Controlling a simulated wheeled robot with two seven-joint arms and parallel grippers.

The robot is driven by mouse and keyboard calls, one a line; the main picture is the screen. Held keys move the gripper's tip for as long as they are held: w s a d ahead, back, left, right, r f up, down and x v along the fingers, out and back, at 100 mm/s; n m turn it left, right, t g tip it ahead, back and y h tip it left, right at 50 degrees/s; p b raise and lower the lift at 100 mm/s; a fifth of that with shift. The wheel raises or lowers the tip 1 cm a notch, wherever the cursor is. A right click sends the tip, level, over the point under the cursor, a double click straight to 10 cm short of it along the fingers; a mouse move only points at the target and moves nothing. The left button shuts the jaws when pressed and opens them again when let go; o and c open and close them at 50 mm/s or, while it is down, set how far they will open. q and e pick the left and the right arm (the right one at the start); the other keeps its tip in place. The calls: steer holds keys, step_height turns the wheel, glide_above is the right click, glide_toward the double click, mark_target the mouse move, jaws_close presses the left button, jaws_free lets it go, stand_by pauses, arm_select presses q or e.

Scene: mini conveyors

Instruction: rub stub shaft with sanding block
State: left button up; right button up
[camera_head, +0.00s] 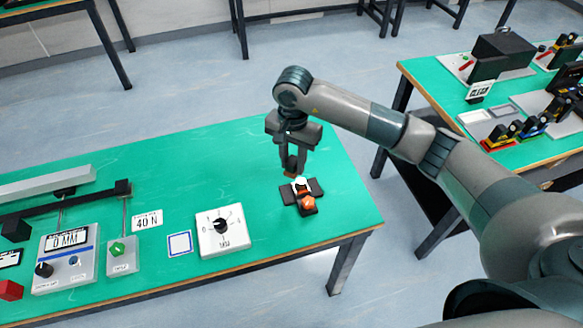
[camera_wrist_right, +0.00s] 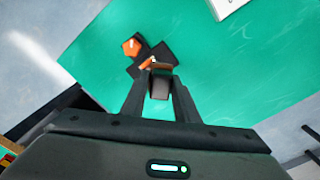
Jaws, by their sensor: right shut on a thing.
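My right gripper (camera_head: 291,168) is over the right part of the green table, pointing down. It is shut on a small dark block with an orange-brown face, the sanding block (camera_wrist_right: 160,88). Just below it a dark cross-shaped base (camera_head: 286,194) lies on the table, with an orange hexagonal piece (camera_head: 308,203) at its near end. A short pale part on the base, seemingly the stub shaft (camera_head: 300,184), is close to the block's lower end. I cannot tell whether they touch. In the right wrist view the block largely hides the shaft. My left gripper is not in view.
A white dial box (camera_head: 222,232) stands left of the base, with a blue-framed square (camera_head: 179,243) and a 40 N card (camera_head: 147,220) beyond. A gauge box (camera_head: 66,258) is farther left. The green table (camera_head: 225,160) is clear behind the dial box.

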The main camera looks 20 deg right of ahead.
steer(key=shift+r, duration=1.4)
